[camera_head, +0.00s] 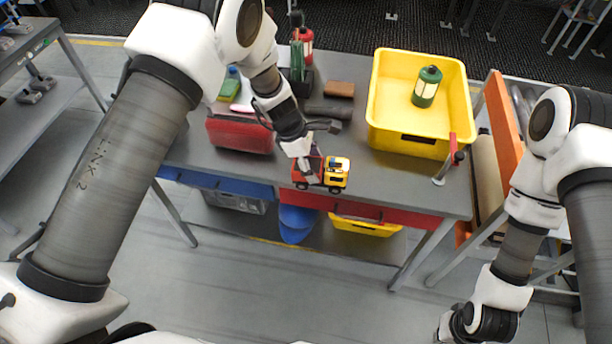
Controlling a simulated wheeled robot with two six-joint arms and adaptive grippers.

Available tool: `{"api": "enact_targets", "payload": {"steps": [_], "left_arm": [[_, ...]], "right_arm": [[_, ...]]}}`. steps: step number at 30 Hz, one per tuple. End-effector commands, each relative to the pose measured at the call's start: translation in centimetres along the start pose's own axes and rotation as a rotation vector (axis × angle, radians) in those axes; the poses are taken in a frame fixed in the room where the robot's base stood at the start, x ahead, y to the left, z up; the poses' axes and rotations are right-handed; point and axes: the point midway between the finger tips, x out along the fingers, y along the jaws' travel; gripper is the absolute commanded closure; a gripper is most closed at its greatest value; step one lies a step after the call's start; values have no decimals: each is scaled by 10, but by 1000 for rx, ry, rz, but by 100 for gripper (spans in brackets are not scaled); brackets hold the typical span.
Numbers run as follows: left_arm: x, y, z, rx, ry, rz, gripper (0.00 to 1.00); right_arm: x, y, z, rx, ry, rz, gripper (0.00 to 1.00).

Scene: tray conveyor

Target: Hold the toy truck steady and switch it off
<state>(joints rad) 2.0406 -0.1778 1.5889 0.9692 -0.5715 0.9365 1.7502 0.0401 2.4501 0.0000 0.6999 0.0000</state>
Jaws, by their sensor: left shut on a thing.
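The toy truck (337,180), with a yellow cab and a red back part, stands near the front edge of the grey table. My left gripper (306,166) is over the truck's red back part and is shut on it. The gripper hides some of the back part. The truck's switch is too small to make out. My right gripper (447,330) is low at the bottom right, away from the table and the truck. Its fingers are partly cut off by the frame edge, so I cannot see whether they are open.
A yellow bin (400,140) with a green canister (427,87) stands right of the truck. A red box (238,135) is on the left. Bare tabletop (400,185) lies right of the truck.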

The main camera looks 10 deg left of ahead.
Motion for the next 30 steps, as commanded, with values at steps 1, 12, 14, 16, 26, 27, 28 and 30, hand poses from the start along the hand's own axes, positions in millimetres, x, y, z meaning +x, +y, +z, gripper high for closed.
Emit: {"api": "enact_targets", "payload": {"steps": [1, 12, 14, 16, 26, 27, 28, 30], "left_arm": [[-5, 14, 7, 6, -1, 5, 77], [-24, 124, 16, 44, 1, -18, 77], [-22, 133, 13, 51, 1, -22, 77], [-19, 141, 8, 58, 0, -25, 77], [14, 145, -17, 66, 0, -31, 77], [19, 142, -20, 65, 0, -31, 77], [22, 140, -22, 64, 0, -30, 77], [29, 136, -26, 65, 0, -29, 77]], "right_arm": [[0, 0, 0, 0, 0, 0, 100], [0, 0, 0, 0, 0, 0, 100], [0, 0, 0, 0, 0, 0, 100], [0, 0, 0, 0, 0, 0, 100], [0, 0, 0, 0, 0, 0, 100], [0, 0, 0, 0, 0, 0, 100], [0, 0, 0, 0, 0, 0, 100], [0, 0, 0, 0, 0, 0, 100]]}}
